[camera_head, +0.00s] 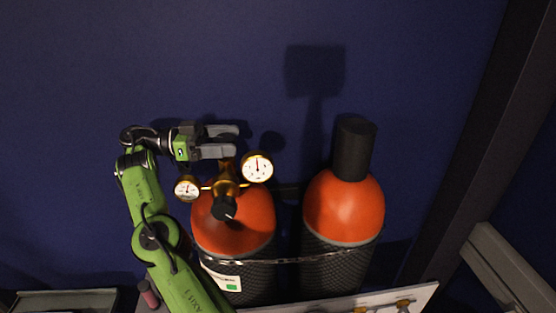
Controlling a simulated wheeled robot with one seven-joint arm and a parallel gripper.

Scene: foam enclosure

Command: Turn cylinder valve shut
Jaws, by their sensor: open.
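Two gas cylinders with orange tops and dark bodies stand side by side against the blue wall. The left cylinder (250,228) carries a brass valve and regulator body (226,186) with a round white gauge on each side. A black knob (224,209) sits at the front of the brass body. My gripper (237,140) is open and empty, its two grey fingers pointing right. In the picture it is just above the brass body and left of the right gauge (257,167). Whether a finger touches the valve cannot be told.
The right cylinder (345,210) has a tall black cap (354,148). A chain-like band (300,260) runs across both cylinders. The left gauge (187,188) is close to my arm. A dark post (490,130) stands at right. The wall above is clear.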

